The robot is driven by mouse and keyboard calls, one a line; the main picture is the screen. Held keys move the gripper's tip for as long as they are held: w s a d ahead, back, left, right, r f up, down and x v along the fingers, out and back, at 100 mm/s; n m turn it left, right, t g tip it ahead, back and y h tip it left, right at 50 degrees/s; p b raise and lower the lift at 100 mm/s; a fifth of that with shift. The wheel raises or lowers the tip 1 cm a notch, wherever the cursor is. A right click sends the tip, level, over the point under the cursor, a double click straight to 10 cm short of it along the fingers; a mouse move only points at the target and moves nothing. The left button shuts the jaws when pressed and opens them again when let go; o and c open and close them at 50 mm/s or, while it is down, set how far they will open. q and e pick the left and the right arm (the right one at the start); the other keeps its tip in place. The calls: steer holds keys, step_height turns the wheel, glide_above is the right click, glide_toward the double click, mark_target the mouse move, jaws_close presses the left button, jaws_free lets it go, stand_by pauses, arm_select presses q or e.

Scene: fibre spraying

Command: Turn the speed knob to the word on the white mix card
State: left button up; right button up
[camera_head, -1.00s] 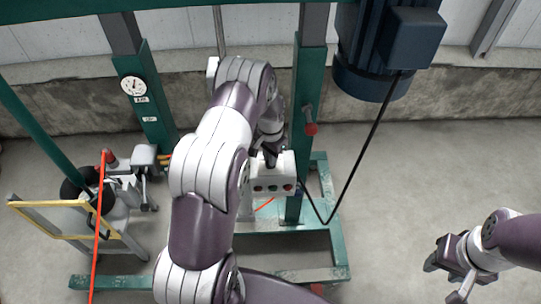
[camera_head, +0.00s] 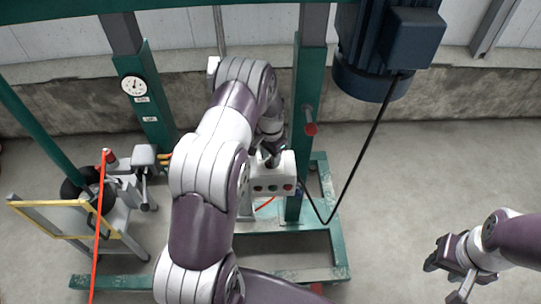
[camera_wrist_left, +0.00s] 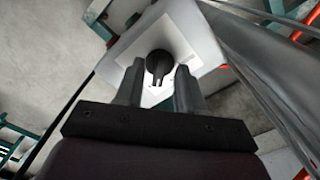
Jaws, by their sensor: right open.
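The speed knob (camera_wrist_left: 159,63) is black and round and sits on a white plate (camera_wrist_left: 160,38) in the left wrist view. The two fingers of my left gripper (camera_wrist_left: 159,88) are apart, one on each side of the knob's near edge, with visible space between them and the knob. In the head view my left gripper (camera_head: 270,157) is at the top of the grey control box (camera_head: 273,172), and my arm hides much of that area. My right gripper (camera_head: 450,277) is open and empty over the floor at the right. I cannot make out the mix card or its word.
The control box has several coloured buttons on its front. A green frame post (camera_head: 305,130) with a red-tipped handle (camera_head: 310,128) stands close on its right. A blue motor (camera_head: 370,60) with a hanging black cable is behind. A gauge (camera_head: 133,86) and a cart (camera_head: 70,220) are left.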

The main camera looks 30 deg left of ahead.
arm_select(q)
steer(key=shift+r, duration=0.1)
step_height(320, 180, up, 12)
steer(key=shift+r, duration=0.25)
stand_by(0.4)
